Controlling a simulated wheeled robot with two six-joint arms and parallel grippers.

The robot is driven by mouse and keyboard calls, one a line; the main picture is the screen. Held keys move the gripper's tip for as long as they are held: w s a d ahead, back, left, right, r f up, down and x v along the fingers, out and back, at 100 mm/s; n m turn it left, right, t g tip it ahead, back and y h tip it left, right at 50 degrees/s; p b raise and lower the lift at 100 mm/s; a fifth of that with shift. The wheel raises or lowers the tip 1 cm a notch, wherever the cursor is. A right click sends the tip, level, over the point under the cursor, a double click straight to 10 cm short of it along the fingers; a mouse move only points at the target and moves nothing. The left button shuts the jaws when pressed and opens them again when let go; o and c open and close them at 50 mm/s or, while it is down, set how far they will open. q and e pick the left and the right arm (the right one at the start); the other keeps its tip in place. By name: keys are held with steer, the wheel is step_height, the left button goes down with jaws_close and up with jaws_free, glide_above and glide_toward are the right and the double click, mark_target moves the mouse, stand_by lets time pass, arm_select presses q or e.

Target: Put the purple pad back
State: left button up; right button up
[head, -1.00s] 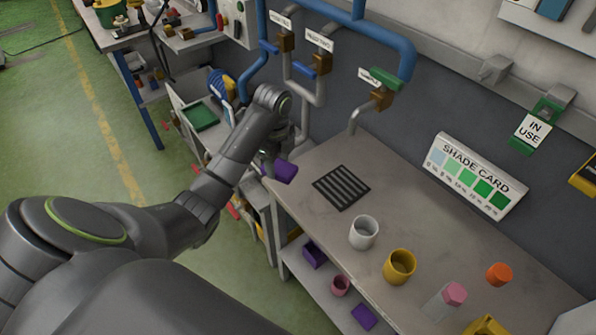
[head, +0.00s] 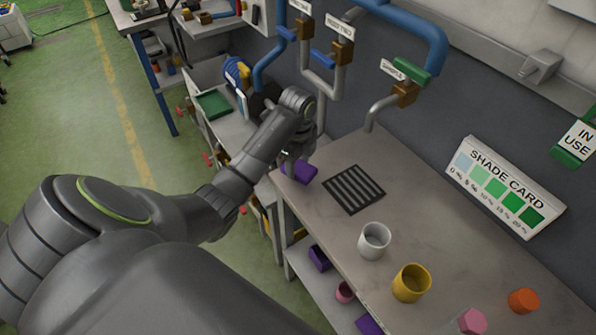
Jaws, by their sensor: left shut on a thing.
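My left gripper (head: 294,158) is shut on a purple pad (head: 303,173) at the back left corner of the grey worktable (head: 310,205). The pad is left of the black slotted grate (head: 354,189); I cannot tell whether it touches the table top. The gripper's arm partly hides the fingers. Two other purple things lie on the shelf below the table, one near the left end (head: 319,257) and one farther right (head: 368,325). My right gripper is not in view.
A white cup (head: 374,241), a yellow cup (head: 411,283), a pink piece (head: 471,321) and an orange piece (head: 523,300) stand on the table. The shade card (head: 504,187) leans at the back. A pipe (head: 376,113) comes down behind the grate.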

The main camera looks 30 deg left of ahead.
mark_target(298, 167)
arm_select(q)
steer(key=shift+s+f, duration=0.2)
steer(key=shift+f, duration=1.15)
steer(key=o, duration=0.9)
steer(key=shift+r, duration=0.1)
steer(key=shift+w+r, duration=0.1)
steer(key=shift+r, duration=0.25)
step_height(298, 167, up, 6)
steer(key=shift+f+p, duration=0.2)
steer(key=shift+p, duration=0.25)
step_height(298, 167, up, 3)
steer(key=p, duration=0.3)
steer(key=shift+r, duration=0.1)
steer(key=shift+r+p, duration=1.15)
steer(key=shift+p, duration=0.2)
